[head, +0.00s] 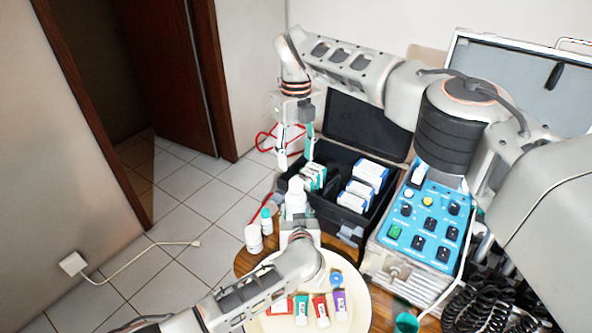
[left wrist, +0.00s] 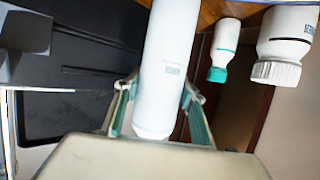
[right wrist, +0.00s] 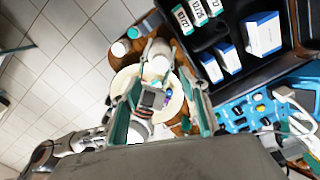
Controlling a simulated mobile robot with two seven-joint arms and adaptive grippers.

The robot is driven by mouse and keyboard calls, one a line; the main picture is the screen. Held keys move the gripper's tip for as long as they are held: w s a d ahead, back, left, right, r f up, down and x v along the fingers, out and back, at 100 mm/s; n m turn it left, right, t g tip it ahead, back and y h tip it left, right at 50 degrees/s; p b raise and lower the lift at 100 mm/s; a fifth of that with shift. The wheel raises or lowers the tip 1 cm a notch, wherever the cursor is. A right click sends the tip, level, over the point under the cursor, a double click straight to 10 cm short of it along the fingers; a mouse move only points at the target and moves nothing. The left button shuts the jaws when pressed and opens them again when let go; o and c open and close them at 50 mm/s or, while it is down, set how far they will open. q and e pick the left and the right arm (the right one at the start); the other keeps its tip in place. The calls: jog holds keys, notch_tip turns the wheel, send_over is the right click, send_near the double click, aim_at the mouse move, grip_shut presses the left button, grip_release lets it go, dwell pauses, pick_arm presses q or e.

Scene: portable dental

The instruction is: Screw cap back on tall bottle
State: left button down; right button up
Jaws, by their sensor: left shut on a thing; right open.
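The tall white bottle (head: 297,190) stands upright on the table. My left gripper (head: 299,232) is shut on it from the front. In the left wrist view the tall bottle (left wrist: 168,70) appears upside down between the finger pads. Its top end looks plain and white. My right gripper (head: 296,158) is open and empty, pointing down just above the bottle.
A small bottle with a teal cap (head: 266,220) and a short white bottle (head: 254,238) stand left of the tall one. Colored tubes (head: 321,309) lie on the tray (head: 362,312). An open black case (head: 333,215) with boxes and a blue control unit (head: 423,222) crowd the right.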

jog(key=shift+r, duration=1.5)
pick_arm(q)
jog(key=c, duration=1.2)
grip_release()
jog(key=shift+o, duration=0.2)
jog(key=v, duration=1.2)
jog(key=shift+f, duration=0.1)
